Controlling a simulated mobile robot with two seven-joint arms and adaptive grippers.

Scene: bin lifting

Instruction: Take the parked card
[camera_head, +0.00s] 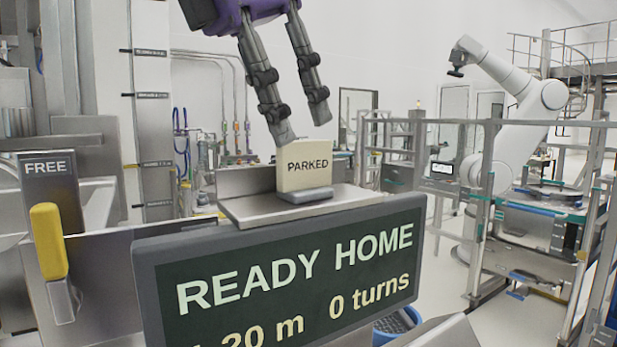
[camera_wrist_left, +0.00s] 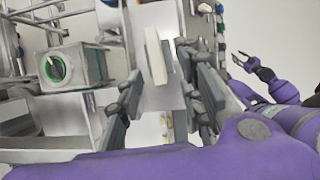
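The cream parked card (camera_head: 305,170), marked PARKED, stands upright in a grey holder (camera_head: 306,196) on a metal shelf (camera_head: 245,208) above the sign. My left gripper (camera_head: 302,124) comes down from above. Its two fingers are spread and empty, with the left fingertip close to the card's top edge; I cannot tell whether it touches. In the left wrist view the card (camera_wrist_left: 156,55) shows edge-on between the open fingers, apart from them. My right gripper (camera_wrist_left: 252,64) shows small at the right of that view, with its fingers apart and nothing in them.
A dark sign (camera_head: 290,270) reading READY HOME stands just below the shelf. At left are a FREE plate (camera_head: 46,168) and a yellow handle (camera_head: 48,242). A white robot arm (camera_head: 510,120) stands behind railings at right. A box with a green-ringed knob (camera_wrist_left: 72,68) is at left.

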